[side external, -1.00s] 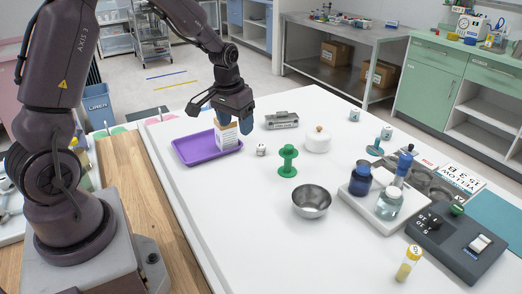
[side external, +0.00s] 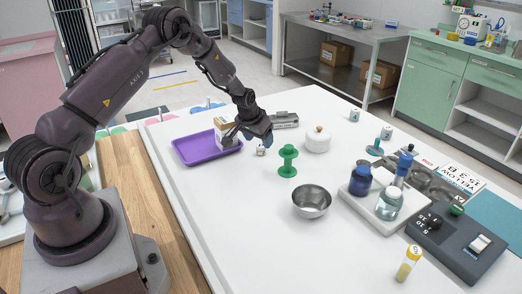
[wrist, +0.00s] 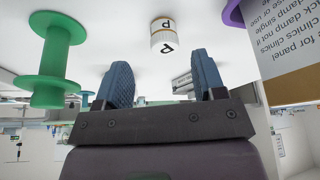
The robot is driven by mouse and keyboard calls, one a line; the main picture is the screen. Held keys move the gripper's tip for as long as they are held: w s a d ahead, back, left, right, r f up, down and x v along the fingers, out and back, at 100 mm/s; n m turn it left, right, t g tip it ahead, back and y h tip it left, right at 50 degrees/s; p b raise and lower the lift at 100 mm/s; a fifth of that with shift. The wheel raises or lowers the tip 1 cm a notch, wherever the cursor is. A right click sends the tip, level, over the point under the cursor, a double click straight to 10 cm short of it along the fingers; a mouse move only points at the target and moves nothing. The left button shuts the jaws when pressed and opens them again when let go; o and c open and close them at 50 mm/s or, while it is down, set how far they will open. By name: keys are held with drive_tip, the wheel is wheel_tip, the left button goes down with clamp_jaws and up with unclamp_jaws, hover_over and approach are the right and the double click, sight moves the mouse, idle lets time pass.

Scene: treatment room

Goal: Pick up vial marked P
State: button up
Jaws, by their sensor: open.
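The vial marked P (wrist: 163,42) is a small white cylinder with a tan band and black P letters. In the wrist view it stands beyond my fingertips, roughly in line with the gap between them. In the side view it appears as a small white vial (side external: 261,151) on the table, right of the purple tray. My gripper (side external: 250,143) is just above and beside it, tilted. In the wrist view my gripper (wrist: 162,62) shows two blue finger pads spread apart with nothing between them.
A carton (side external: 222,130) stands on the purple tray (side external: 195,152) close beside my gripper. A green spool-shaped stand (side external: 287,162), a white lidded jar (side external: 317,141) and a metal bowl (side external: 312,203) stand to the right. A grey device (side external: 286,120) lies behind.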

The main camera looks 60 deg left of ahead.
sight(261, 146)
drive_tip(key=x, duration=0.5)
drive_tip(key=shift+a, duration=0.25)
drive_tip(key=c, duration=1)
